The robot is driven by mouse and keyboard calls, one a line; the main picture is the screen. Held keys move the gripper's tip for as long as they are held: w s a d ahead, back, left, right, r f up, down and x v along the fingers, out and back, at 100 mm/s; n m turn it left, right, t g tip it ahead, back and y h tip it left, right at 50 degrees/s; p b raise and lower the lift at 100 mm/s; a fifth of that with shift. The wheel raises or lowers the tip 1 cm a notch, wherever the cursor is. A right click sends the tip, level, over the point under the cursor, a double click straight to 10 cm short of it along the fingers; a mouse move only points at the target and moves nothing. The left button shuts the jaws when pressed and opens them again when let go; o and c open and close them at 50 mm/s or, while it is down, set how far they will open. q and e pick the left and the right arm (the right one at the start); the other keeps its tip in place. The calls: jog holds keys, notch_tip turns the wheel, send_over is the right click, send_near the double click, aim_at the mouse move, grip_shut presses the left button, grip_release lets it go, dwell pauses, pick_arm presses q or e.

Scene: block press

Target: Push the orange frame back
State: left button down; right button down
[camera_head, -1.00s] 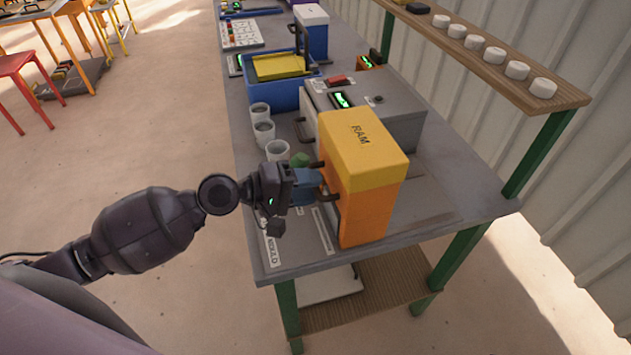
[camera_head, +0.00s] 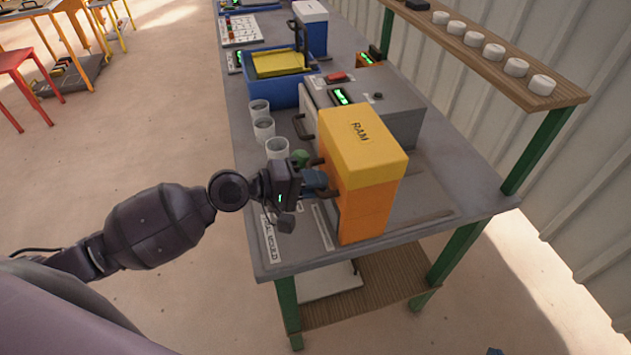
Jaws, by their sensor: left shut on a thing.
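The orange frame (camera_head: 365,210) stands upright near the front end of the grey bench, under a yellow block marked RAM (camera_head: 362,145). Dark handle parts stick out from the frame's left side. My left gripper (camera_head: 318,183) is at that side, level with the handle and touching it. It is shut, apparently on the handle, though its fingertips are partly hidden and small. My right gripper is not in view.
A grey press box (camera_head: 395,120) with a green display stands behind the frame. Several cups (camera_head: 277,148) and a green object (camera_head: 300,158) line the bench's left side. A blue bin (camera_head: 275,92) is further back. A wooden shelf (camera_head: 500,70) overhangs the right.

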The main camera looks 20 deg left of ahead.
pick_arm(q)
jog(key=p+x, duration=0.1)
jog(key=x, duration=0.2)
jog(key=r+x, duration=0.1)
jog(key=x, duration=0.2)
jog(key=r+p+x, duration=0.1)
jog(key=x, duration=0.2)
jog(key=shift+w+d+r+p, duration=0.1)
jog(key=shift+w+d+p, duration=0.2)
jog(key=shift+d, duration=0.1)
jog(key=r+x, duration=0.1)
jog(key=x, duration=0.7)
jog(key=shift+d+r, duration=0.2)
jog(key=shift+d, duration=0.05)
jog(key=shift+w, duration=0.15)
